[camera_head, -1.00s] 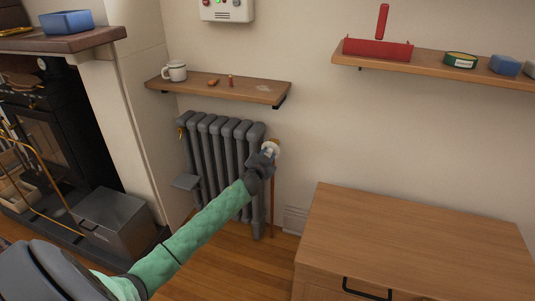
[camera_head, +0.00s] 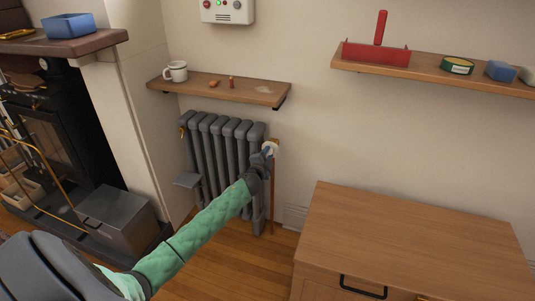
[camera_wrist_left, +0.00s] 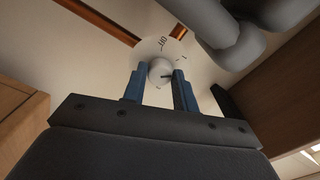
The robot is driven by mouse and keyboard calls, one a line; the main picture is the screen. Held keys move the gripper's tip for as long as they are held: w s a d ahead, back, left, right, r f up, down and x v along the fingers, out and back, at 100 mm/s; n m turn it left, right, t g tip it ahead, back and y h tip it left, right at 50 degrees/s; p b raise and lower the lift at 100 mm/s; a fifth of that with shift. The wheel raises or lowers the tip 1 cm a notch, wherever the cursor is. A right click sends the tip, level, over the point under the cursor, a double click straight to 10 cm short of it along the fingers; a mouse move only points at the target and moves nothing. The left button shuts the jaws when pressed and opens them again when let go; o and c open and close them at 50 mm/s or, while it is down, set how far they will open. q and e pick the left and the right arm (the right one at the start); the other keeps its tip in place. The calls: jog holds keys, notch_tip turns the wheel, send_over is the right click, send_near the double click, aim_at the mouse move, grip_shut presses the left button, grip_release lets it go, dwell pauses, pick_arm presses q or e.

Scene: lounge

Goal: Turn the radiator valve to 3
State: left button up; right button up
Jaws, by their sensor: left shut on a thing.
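The grey radiator (camera_head: 222,160) stands against the wall under a small shelf. Its white valve (camera_head: 271,148) sits at its upper right, on a copper pipe. My left gripper (camera_head: 265,160) is at the valve. In the left wrist view the round white valve knob (camera_wrist_left: 160,71) is between the two blue fingertips of my left gripper (camera_wrist_left: 159,85), which is shut on it. Behind the knob is a pale dial (camera_wrist_left: 151,46) with dark marks, one reading "OFF". A dark pointer mark shows on the knob; the number 3 cannot be made out. My right gripper is not in view.
A wooden cabinet (camera_head: 420,235) stands to the right of the radiator. A shelf (camera_head: 225,89) with a white mug (camera_head: 176,71) hangs above it. A metal box (camera_head: 117,217) and a stove (camera_head: 55,145) are at the left.

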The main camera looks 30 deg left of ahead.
pick_arm(q)
jog(key=m+p, duration=0.1)
jog(key=m, duration=0.2)
jog(key=shift+m, duration=0.4)
jog(key=m+p, duration=0.1)
jog(key=m, duration=0.2)
jog(key=shift+m+p, duration=0.3)
jog(key=shift+p, duration=0.05)
jog(key=m+p, duration=0.1)
jog(key=m, duration=0.2)
jog(key=shift+d+m, duration=0.1)
jog(key=shift+m, duration=0.3)
jog(key=m+p, duration=0.2)
jog(key=m, duration=0.1)
jog(key=shift+m, duration=0.3)
jog(key=m+p, duration=0.2)
jog(key=m, duration=0.2)
jog(key=shift+m, duration=0.3)
jog(key=shift+f+m+p, duration=0.15)
jog(key=shift+m+p, duration=0.15)
jog(key=shift+p, duration=0.1)
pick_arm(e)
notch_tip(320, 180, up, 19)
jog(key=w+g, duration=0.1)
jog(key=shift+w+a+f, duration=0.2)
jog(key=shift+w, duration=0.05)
pick_arm(q)
jog(key=o, duration=1)
jog(key=shift+c, duration=0.2)
jog(key=shift+s, duration=0.15)
